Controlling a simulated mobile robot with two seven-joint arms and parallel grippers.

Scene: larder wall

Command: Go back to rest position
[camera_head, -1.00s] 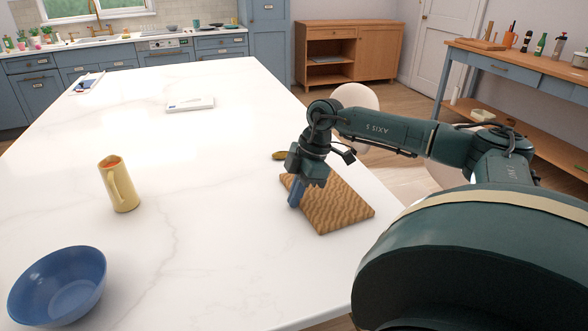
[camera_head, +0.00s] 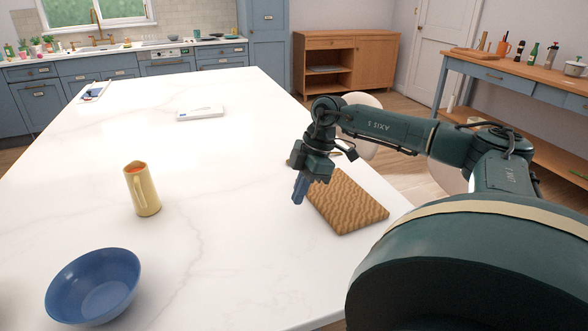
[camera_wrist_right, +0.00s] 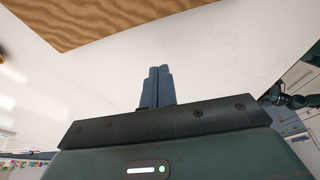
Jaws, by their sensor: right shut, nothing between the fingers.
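My right gripper (camera_head: 299,190) is over the white island top, just left of the wooden board (camera_head: 348,203). Its blue fingers are shut together with nothing between them; they also show closed in the right wrist view (camera_wrist_right: 157,86). In that view the board (camera_wrist_right: 95,18) fills the upper left, apart from the fingers. My left gripper is in neither view.
A yellow jug (camera_head: 143,190) and a blue bowl (camera_head: 93,287) stand on the island (camera_head: 230,255) to the left. A white flat box (camera_head: 200,113) lies farther back. The middle of the top is clear. A wooden cabinet (camera_head: 365,64) stands behind.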

